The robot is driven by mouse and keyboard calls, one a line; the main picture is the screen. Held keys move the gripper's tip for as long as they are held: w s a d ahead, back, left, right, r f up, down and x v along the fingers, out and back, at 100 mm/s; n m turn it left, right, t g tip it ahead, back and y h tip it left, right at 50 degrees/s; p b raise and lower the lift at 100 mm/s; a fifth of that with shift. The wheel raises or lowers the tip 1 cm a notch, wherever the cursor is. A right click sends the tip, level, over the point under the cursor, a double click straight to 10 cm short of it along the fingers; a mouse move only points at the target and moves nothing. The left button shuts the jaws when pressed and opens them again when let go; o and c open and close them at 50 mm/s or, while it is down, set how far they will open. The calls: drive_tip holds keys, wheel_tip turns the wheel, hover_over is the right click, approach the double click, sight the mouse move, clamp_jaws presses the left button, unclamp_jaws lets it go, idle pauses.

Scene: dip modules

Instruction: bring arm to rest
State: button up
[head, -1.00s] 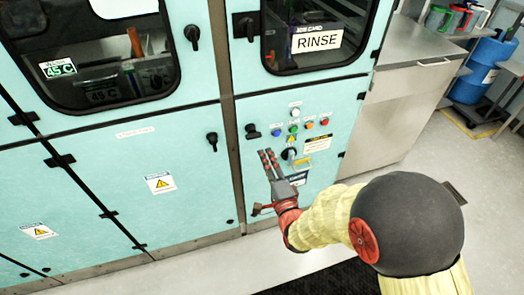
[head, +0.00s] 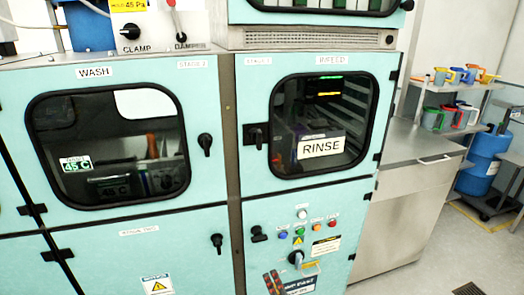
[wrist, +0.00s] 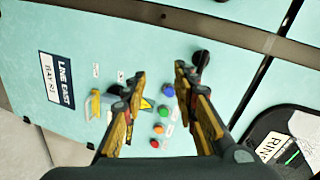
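My gripper (head: 272,283) shows only at the bottom edge of the head view, its red-marked fingers in front of the teal cabinet's lower panel; the rest of my arm is out of that view. In the wrist view my gripper (wrist: 158,78) has its two fingers spread apart, with nothing between them. The panel with coloured buttons (wrist: 160,128) shows beyond and between the fingers. A yellow handle (wrist: 95,103) is left of the fingers. I cannot tell whether the fingers touch the panel.
The RINSE door (head: 320,128) and WASH door (head: 108,145) have protruding black latches (head: 206,144). A black rotary switch (head: 296,257) sits under the buttons. A steel counter (head: 425,140) and blue drum (head: 482,165) stand at right. Some floor (head: 430,245) is clear there.

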drive_tip(key=s+d+f+n+g+h, duration=0.1)
drive_tip(key=s+d+f+n+g, duration=0.1)
drive_tip(key=s+f+n+g, duration=0.45)
drive_tip(key=s+d+n+g+h, duration=0.2)
drive_tip(key=s+d+g, duration=0.1)
drive_tip(key=s, duration=0.1)
drive_tip(key=s+d+r+n, duration=0.1)
drive_tip(key=s+d+r, duration=0.2)
drive_tip(key=r, duration=0.6)
drive_tip(key=s+d+r+n+p, duration=0.1)
drive_tip(key=s+d+r, duration=0.2)
drive_tip(key=s+r, duration=0.3)
drive_tip(key=s+d+r+n+h+p, duration=0.1)
drive_tip(key=s+d+r, duration=0.3)
drive_tip(key=r, duration=0.9)
drive_tip(key=shift+s+r, duration=0.35)
drive_tip(key=shift+s, duration=0.25)
drive_tip(key=shift+n, duration=0.25)
